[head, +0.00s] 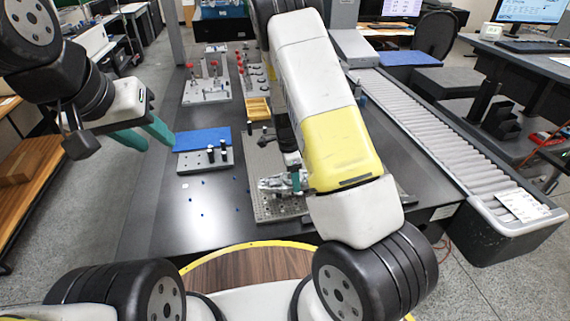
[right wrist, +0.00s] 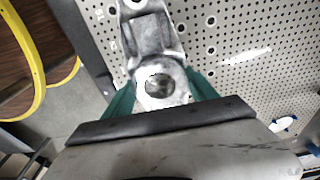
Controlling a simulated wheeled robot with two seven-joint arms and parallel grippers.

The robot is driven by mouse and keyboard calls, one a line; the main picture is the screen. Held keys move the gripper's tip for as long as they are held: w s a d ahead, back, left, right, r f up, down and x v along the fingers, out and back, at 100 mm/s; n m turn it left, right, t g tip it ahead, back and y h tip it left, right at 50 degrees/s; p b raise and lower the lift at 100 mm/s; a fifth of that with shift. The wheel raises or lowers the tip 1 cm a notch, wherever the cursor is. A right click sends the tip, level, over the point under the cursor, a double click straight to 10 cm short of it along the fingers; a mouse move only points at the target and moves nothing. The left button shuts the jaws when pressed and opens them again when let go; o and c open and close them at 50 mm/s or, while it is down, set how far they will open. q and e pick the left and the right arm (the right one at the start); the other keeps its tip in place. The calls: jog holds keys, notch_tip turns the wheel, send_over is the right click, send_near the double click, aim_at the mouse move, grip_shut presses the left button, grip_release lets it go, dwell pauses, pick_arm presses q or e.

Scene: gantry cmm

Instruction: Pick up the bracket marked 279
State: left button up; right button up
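A grey cast-metal bracket (right wrist: 155,45) with a round bore lies over a perforated plate in the right wrist view. It also shows in the head view (head: 272,184), partly hidden by my right arm. No marking is readable on it. My right gripper (right wrist: 161,85) has one teal finger on each side of the bracket, close against its bored end. The fingertips are partly hidden behind the bracket, so I cannot tell whether they clamp it. My left gripper (head: 152,137) is open and empty, off to the left above the table's edge.
The perforated plate (head: 262,150) lies on the dark table (head: 165,215). A roller conveyor (head: 440,130) runs along the right.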

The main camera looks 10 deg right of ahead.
grip_shut()
